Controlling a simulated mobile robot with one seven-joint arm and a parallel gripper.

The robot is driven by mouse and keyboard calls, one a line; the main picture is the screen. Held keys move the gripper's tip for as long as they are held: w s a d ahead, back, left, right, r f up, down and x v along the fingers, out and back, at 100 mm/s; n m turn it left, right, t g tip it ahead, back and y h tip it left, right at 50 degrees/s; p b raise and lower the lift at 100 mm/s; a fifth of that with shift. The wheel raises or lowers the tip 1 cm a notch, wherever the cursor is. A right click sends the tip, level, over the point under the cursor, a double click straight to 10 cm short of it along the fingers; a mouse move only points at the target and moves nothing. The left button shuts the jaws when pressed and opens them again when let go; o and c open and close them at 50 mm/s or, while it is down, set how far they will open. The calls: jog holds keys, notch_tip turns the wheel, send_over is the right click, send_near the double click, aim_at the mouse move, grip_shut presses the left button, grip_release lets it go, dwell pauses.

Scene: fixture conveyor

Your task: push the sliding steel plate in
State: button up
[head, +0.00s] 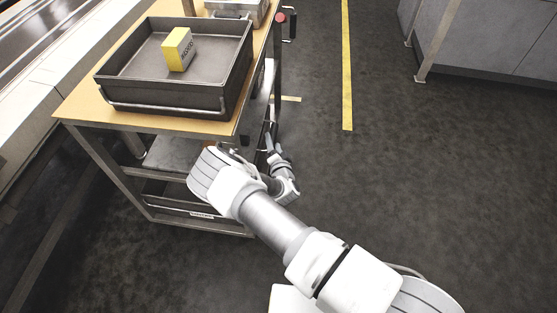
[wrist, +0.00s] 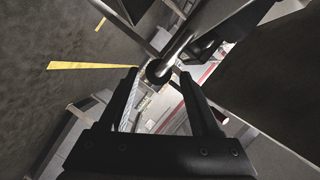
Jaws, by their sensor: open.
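A grey steel plate (head: 172,154) shows as a flat shelf under the top of the wooden-topped cart in the head view. I cannot tell for sure that it is the sliding one, and my arm covers its right part. My gripper (wrist: 166,75) is open in the wrist view, with its two black fingers apart. A dark bar with a rounded end (wrist: 158,71) shows between and beyond the fingertips; I cannot tell whether they touch it. In the head view my arm reaches to the cart's right side, where the fingertips are hard to make out.
The cart top (head: 76,106) carries a dark tray (head: 120,82) with a yellow box (head: 178,49) in it. A conveyor (head: 28,98) runs along the left. Open dark floor (head: 420,180) with a yellow line (head: 346,70) lies to the right. A grey cabinet (head: 490,45) stands at the back right.

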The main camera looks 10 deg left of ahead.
jog(key=p+v, duration=0.3)
jog(key=v, duration=0.9)
jog(key=shift+s, duration=0.25)
jog(key=shift+r, duration=0.2)
